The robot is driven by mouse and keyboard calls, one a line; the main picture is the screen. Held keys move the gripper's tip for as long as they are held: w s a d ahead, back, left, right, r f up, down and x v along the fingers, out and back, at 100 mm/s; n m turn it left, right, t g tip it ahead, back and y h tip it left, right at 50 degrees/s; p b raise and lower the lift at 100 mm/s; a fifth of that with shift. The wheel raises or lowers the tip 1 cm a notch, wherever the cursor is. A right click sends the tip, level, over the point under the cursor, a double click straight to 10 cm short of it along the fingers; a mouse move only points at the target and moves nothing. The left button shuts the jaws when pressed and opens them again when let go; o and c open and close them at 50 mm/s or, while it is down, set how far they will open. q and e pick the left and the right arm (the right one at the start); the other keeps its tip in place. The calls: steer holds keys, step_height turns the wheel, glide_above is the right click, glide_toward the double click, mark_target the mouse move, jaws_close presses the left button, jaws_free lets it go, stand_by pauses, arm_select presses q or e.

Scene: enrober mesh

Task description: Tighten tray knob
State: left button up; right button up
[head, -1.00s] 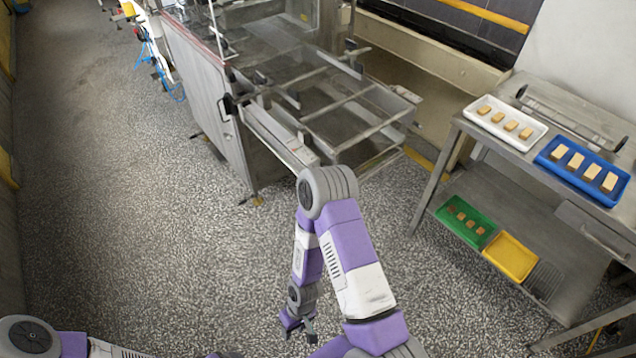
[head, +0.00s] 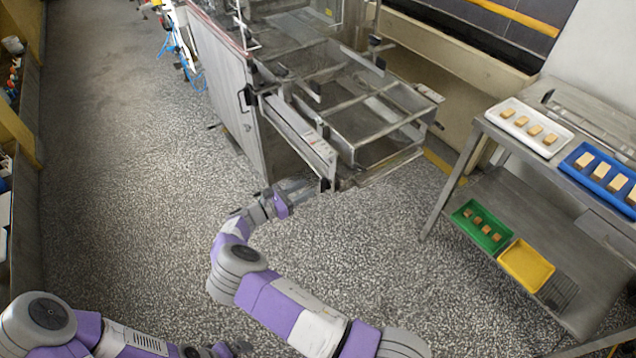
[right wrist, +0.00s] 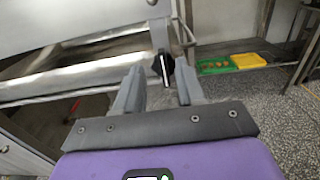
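A small black knob (right wrist: 165,69) with a light metal pin across it sits on an upright post at the corner of the steel tray frame. In the right wrist view it lies between and just beyond my fingertips, and no finger visibly touches it. My right gripper (right wrist: 160,78) is open, with its two grey fingers apart. In the head view the right gripper (head: 303,187) is at the near lower corner of the tray frame (head: 345,150), where a dark part (head: 326,184) shows at its tips.
The enrober machine (head: 232,100) stands behind the tray frame. A steel table (head: 480,122) at right holds white (head: 560,133) and blue (head: 572,158) trays, with green (head: 467,212) and yellow (head: 527,266) trays on its lower shelf. The speckled floor at left is clear.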

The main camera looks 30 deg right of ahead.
mark_target(326, 184)
steer(key=d, duration=0.6)
steer(key=shift+w+b, duration=0.15)
steer(key=shift+b, duration=0.2)
steer(key=shift+f, duration=0.15)
jaws_close()
